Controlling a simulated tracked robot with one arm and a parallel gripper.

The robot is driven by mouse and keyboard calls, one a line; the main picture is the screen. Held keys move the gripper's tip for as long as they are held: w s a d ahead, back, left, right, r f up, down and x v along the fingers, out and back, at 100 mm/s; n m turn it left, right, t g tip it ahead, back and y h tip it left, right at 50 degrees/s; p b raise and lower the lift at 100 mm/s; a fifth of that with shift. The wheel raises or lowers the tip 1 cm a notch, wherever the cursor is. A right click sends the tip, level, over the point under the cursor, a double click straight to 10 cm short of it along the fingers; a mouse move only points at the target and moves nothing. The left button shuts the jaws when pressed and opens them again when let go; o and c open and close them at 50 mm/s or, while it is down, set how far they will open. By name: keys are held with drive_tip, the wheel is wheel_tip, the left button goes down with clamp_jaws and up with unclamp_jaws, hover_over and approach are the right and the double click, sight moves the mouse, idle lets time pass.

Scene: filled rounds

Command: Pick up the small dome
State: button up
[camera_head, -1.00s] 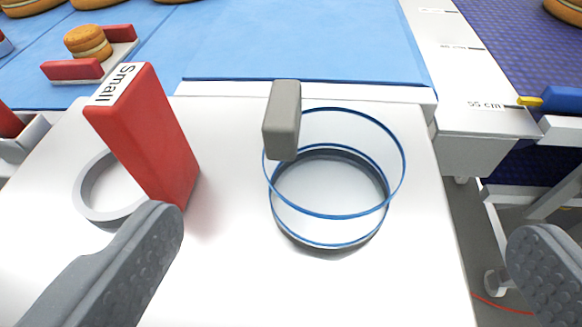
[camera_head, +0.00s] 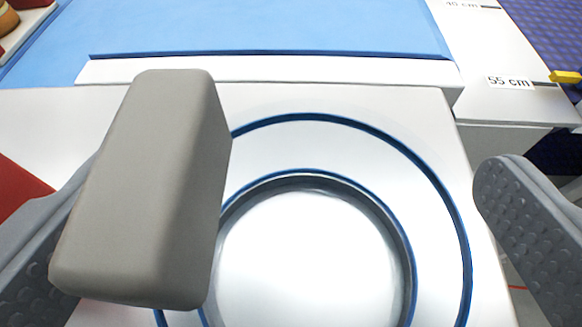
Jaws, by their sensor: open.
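My gripper (camera_head: 295,180) is open, with one finger at each side of the picture. The right finger is well apart from the handle, past the dome's right rim. The dome's near edge is cut off.
A red block (camera_head: 18,188) is partly in view at the left edge, behind the left finger. A blue mat (camera_head: 260,30) lies beyond the table's raised white edge (camera_head: 270,70). A white strip marked 55 cm (camera_head: 510,83) is at the upper right.

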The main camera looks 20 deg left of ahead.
drive_tip(key=shift+w+a+f, duration=0.2)
drive_tip(key=shift+w+f, duration=0.1)
drive_tip(key=shift+w, duration=0.35)
drive_tip(key=c, duration=1.1)
drive_tip(key=shift+o, duration=0.2)
drive_tip(key=shift+r, duration=0.2)
